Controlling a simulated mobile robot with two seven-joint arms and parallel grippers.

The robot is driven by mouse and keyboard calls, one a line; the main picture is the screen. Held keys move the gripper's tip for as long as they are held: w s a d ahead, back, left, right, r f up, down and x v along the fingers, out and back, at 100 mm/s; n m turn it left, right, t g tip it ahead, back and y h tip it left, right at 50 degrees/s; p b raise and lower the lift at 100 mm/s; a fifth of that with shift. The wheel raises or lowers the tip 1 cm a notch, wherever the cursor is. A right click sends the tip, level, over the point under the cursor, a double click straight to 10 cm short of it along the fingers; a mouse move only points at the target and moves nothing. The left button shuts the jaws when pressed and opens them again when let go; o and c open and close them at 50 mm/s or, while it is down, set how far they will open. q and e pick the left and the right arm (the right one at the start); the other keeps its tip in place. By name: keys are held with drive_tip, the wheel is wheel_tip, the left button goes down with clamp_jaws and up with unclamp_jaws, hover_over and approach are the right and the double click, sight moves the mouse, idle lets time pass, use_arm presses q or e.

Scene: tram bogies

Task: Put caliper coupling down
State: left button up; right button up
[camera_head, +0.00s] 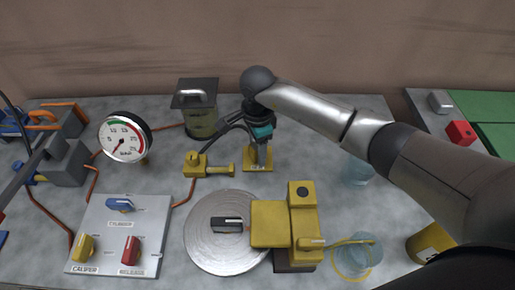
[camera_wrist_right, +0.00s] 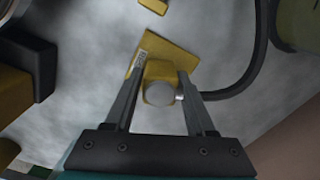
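My right gripper (camera_head: 259,147) points down at a small yellow labelled plate (camera_head: 257,166) on the grey table. In the right wrist view, the gripper's two fingers (camera_wrist_right: 160,82) stand on either side of a yellow block with a round grey face (camera_wrist_right: 160,95), which seems to be the caliper coupling. A black hose (camera_wrist_right: 245,80) leads off on its right. The block is directly over the yellow plate (camera_wrist_right: 178,53). Whether the fingers press on it or stand slightly apart is not clear. My left gripper is not clearly seen; dark parts show at the left edge.
A panel (camera_head: 150,217) with blue, yellow and red handles lies front left. A gauge (camera_head: 125,137), a lidded jar (camera_head: 200,112) and a yellow fitting (camera_head: 207,166) stand nearby. A round metal disc (camera_head: 215,255) and yellow caliper body (camera_head: 285,222) are in front.

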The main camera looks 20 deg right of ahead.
drive_tip(key=shift+o, duration=1.2)
use_arm(q)
drive_tip(key=shift+d, duration=0.1)
use_arm(e)
drive_tip(key=shift+r+p, duration=0.55)
wheel_tip(320, 180, up, 6)
drive_tip(key=shift+w+f+p, duration=0.1)
drive_tip(key=shift+f+p, duration=0.15)
drive_tip(key=shift+p, duration=0.4)
use_arm(q)
drive_tip(key=s+r, duration=0.1)
drive_tip(key=d+r, duration=0.1)
drive_tip(key=r, duration=0.1)
drive_tip(key=shift+s+d+p, duration=0.2)
drive_tip(key=shift+s+p, duration=0.15)
drive_tip(key=shift+p, duration=0.05)
use_arm(e)
wheel_tip(320, 180, up, 7)
drive_tip(key=shift+f, duration=0.2)
use_arm(q)
drive_tip(key=shift+w, duration=0.15)
